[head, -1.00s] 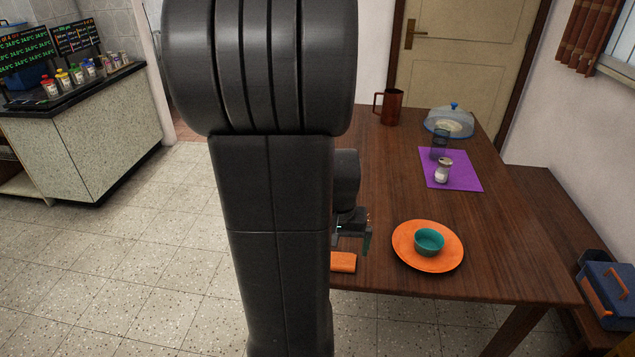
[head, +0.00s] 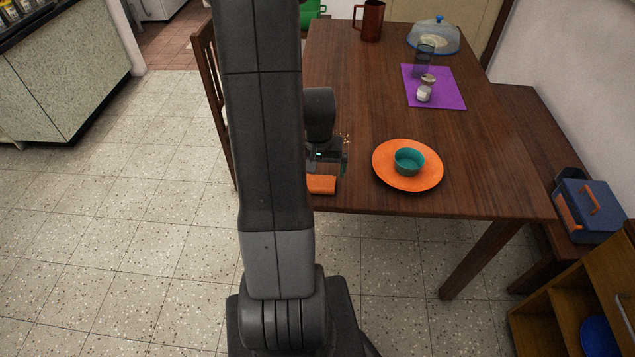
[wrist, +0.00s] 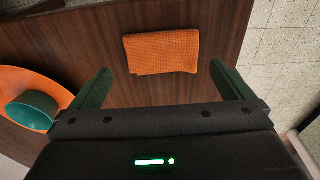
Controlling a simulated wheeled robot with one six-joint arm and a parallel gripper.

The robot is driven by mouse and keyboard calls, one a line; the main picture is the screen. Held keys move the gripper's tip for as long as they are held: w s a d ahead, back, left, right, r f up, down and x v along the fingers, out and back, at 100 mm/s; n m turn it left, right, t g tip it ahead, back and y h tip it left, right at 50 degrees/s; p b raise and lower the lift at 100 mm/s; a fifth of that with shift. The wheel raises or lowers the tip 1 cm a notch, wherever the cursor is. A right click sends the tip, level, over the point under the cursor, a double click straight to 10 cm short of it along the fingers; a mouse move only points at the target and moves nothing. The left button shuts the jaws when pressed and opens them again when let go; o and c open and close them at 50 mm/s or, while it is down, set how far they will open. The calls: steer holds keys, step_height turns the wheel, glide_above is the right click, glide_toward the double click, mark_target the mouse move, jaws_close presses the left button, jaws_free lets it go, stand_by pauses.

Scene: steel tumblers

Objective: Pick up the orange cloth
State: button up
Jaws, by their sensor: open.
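The orange cloth (wrist: 162,52) lies flat and folded on the wooden table, near its edge. In the head view the cloth (head: 321,184) shows at the table's near left corner, partly hidden behind my arm. My gripper (wrist: 165,85) is open and empty, with its two green fingers spread wide. In the wrist view the cloth lies ahead of the fingers, between their lines and apart from both. In the head view my gripper (head: 328,162) is just beyond the cloth, partly hidden by my arm.
An orange plate (head: 422,180) with a teal bowl (head: 408,161) stands right of the cloth. The table's middle is clear.

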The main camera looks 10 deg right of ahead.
mark_target(317, 180)
steer(key=shift+w+f, duration=0.25)
steer(key=shift+f, duration=1.05)
steer(key=shift+w+f, duration=0.25)
steer(key=shift+f, duration=1)
steer(key=c, duration=0.7)
